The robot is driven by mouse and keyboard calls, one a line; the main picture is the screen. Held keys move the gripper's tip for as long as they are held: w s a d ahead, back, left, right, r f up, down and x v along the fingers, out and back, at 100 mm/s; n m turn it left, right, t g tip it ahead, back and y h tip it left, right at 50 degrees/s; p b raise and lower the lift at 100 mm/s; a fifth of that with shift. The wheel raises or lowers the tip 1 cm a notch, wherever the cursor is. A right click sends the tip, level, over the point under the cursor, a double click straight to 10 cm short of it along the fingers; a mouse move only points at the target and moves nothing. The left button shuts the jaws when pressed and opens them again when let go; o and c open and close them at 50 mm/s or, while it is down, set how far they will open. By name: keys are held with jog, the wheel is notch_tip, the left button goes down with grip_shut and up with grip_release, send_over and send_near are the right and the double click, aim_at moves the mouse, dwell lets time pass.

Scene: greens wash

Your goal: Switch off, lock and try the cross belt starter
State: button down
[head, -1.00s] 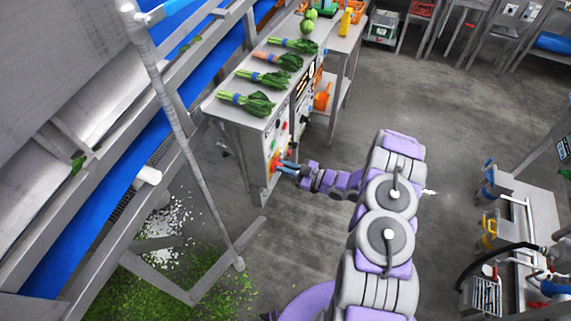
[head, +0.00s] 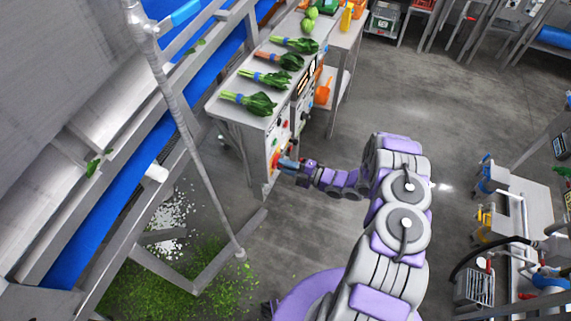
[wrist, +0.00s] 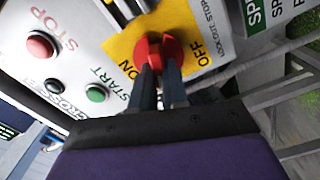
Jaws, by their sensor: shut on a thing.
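The starter panel (wrist: 75,60) fills much of the wrist view, with a red stop button (wrist: 41,45), a green start button (wrist: 97,93) and a small black knob (wrist: 54,86). A red rotary handle (wrist: 150,47) stands on a yellow plate (wrist: 120,45) lettered ON and OFF. My gripper (wrist: 158,75) is shut on the red handle, its two dark fingers on either side of it. The exact handle position is hard to tell. In the head view, my gripper (head: 284,162) reaches the panel (head: 275,143) on the bench end. No padlock can be made out.
Bunches of greens (head: 249,102) lie on the steel bench (head: 229,112) above the panel. A blue conveyor (head: 105,225) and a slanted pole (head: 190,140) stand at left. Green scraps (head: 190,275) cover the floor there. A trolley (head: 535,205) stands at right; the floor between is open.

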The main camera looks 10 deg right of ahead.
jog(key=shift+s+f+n, duration=0.1)
jog(key=shift+f+n, duration=0.05)
jog(key=shift+n, duration=0.85)
jog(key=shift+f+n, duration=0.1)
jog(key=shift+n, duration=0.9)
jog(key=shift+f, duration=0.1)
jog(key=c, duration=1.1)
grip_release()
jog(key=shift+c, duration=0.2)
jog(key=v, duration=1.7)
jog(key=shift+d+p, duration=0.2)
jog(key=shift+p, duration=0.25)
